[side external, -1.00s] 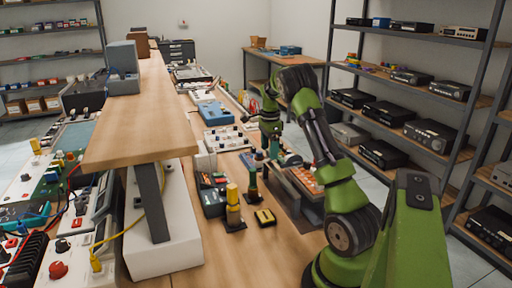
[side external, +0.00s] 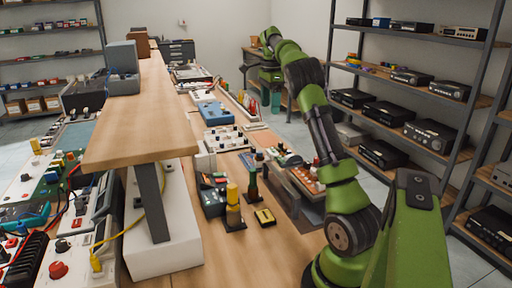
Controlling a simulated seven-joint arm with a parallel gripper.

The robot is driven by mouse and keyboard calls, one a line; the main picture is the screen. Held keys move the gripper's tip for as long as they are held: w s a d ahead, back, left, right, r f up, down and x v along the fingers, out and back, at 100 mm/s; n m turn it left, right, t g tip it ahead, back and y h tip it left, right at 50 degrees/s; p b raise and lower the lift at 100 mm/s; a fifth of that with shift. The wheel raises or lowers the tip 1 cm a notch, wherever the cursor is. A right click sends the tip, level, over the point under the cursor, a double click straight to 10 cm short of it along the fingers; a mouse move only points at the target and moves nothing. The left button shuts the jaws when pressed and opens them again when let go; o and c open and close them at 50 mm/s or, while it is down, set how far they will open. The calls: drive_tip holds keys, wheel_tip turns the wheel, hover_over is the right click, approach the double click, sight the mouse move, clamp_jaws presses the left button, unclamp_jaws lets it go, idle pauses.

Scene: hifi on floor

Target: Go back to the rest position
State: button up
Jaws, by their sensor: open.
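My gripper (side external: 270,102) hangs at the end of my outstretched green arm, beyond the far right part of the wooden bench (side external: 275,262). It points down and is raised clear of the bench-top items. It looks small at this distance; its jaws are open and I see nothing held in them. My arm reaches from the lower right up and away across the bench's right side.
A raised wooden shelf (side external: 140,130) runs along the left. A metal rack (side external: 430,90) with electronics stands at right.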

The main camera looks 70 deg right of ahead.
drive_tip(key=a+f+n+t, duration=0.2)
drive_tip(key=a+n+t, duration=0.2)
drive_tip(key=a+n, duration=1.55)
drive_tip(key=s+a+n+t+y, duration=0.1)
drive_tip(key=s+a, duration=0.3)
drive_tip(key=a, duration=0.7)
drive_tip(key=s+a+n+t+y, duration=0.1)
drive_tip(key=s+a, duration=0.4)
drive_tip(key=a, duration=0.6)
drive_tip(key=shift+a+f+n+t, duration=0.45)
drive_tip(key=shift+n+t, duration=0.15)
drive_tip(key=shift+n, duration=0.15)
